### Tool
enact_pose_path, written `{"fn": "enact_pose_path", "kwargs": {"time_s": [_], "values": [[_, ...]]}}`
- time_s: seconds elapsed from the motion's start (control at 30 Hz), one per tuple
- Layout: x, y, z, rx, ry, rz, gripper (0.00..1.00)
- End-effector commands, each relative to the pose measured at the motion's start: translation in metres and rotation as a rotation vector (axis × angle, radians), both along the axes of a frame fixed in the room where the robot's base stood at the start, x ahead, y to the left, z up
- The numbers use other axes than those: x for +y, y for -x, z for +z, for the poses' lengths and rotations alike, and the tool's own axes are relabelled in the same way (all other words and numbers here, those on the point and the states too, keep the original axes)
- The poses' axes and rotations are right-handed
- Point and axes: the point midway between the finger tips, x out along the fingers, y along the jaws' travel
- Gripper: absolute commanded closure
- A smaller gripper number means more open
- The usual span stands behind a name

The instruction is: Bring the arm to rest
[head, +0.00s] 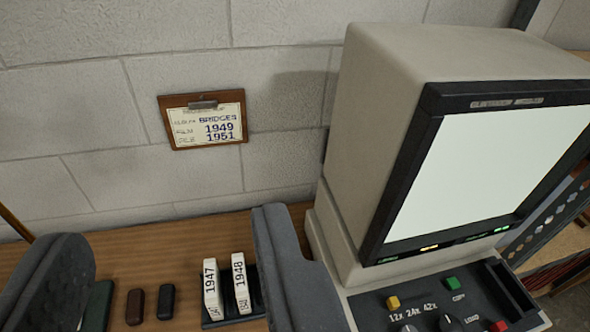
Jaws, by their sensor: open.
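My gripper (170,228) shows as two dark grey jaws at the lower left and lower middle of the head view. The jaws are wide apart with nothing held between them. Beyond and between them is a wooden desk top (150,245). On it stand two white boxes, marked 1947 (211,290) and 1948 (240,285), in a dark rack (226,320). The right jaw covers part of the rack's right end. The rest of my arm is out of view.
A beige reader with a lit blank screen (480,170) stands close right of the right jaw, with a control panel (430,305) below. A brown block (135,307) and a black block (166,302) lie left of the rack. A clipboard reading BRIDGES 1949 1951 (205,122) hangs on the wall.

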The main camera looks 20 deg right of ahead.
Motion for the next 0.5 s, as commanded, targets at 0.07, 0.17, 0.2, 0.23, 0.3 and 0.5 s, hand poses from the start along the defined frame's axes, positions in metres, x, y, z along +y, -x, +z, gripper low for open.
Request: {"fn": "enact_pose_path", "kwargs": {"time_s": [0.07, 0.17, 0.2, 0.23, 0.3, 0.5], "values": [[0.000, 0.000, -0.001, 0.001, 0.000, 0.000, 0.55], [0.000, -0.001, 0.000, 0.000, 0.000, 0.000, 0.55], [0.000, -0.001, 0.002, 0.000, 0.000, 0.000, 0.55], [0.000, -0.001, 0.004, 0.000, 0.000, 0.000, 0.55], [0.000, -0.001, 0.011, 0.000, 0.000, 0.000, 0.55], [0.000, -0.001, 0.044, 0.000, 0.000, 0.000, 0.55]]}}
